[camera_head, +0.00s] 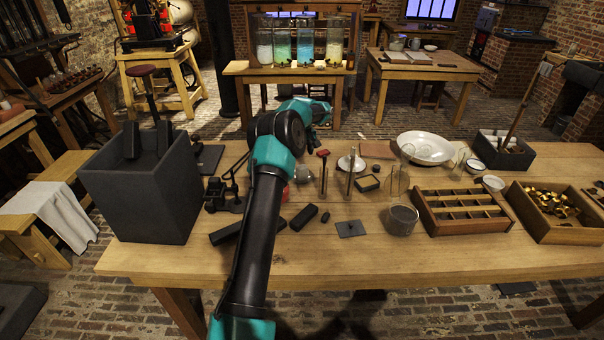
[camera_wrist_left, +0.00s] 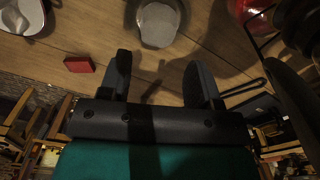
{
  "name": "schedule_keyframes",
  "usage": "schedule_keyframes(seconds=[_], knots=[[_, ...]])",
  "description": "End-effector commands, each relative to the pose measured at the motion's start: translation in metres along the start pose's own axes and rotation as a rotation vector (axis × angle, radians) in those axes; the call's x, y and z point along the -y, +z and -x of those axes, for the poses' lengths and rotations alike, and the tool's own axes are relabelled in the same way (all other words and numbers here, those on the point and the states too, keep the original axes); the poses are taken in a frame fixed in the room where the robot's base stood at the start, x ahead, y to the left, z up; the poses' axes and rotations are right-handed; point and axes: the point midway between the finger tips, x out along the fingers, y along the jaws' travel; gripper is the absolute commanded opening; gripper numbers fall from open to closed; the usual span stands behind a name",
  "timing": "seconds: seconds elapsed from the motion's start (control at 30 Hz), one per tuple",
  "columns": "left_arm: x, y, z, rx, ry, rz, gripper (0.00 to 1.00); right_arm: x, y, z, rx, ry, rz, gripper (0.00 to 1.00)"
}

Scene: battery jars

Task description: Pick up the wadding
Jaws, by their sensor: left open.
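I cannot pick out the wadding with certainty. A rounded, pale grey shape (camera_wrist_left: 158,24) lies at the top middle of the left wrist view, past my fingertips; I cannot tell whether it is wadding or a vessel. My left gripper (camera_wrist_left: 161,72) is open, with its two dark fingers apart and nothing seen between them. In the head view my left arm reaches over the workbench (camera_head: 450,262), and its wrist hides the fingers. A small white dish (camera_head: 351,163) is near it. My right gripper is not in view.
A dark grey box (camera_head: 150,198) stands left. A white bowl (camera_head: 425,148), a divided wooden tray (camera_head: 462,211) and a brass-filled tray (camera_head: 553,204) stand right. The front edge is clear.

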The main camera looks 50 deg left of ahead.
Motion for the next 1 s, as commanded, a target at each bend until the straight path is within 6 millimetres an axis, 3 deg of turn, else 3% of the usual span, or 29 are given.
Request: schedule_keyframes(seconds=[0.33,0.8,1.0], knots=[[0.0,0.0,-0.056,0.001,-0.001,-0.001,0.57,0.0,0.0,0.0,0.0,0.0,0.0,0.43],[0.0,-0.001,-0.066,0.0,0.0,0.0,0.57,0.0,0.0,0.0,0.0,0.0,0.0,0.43],[0.0,-0.005,-0.084,0.001,-0.001,0.001,0.57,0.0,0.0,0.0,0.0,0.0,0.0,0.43]])
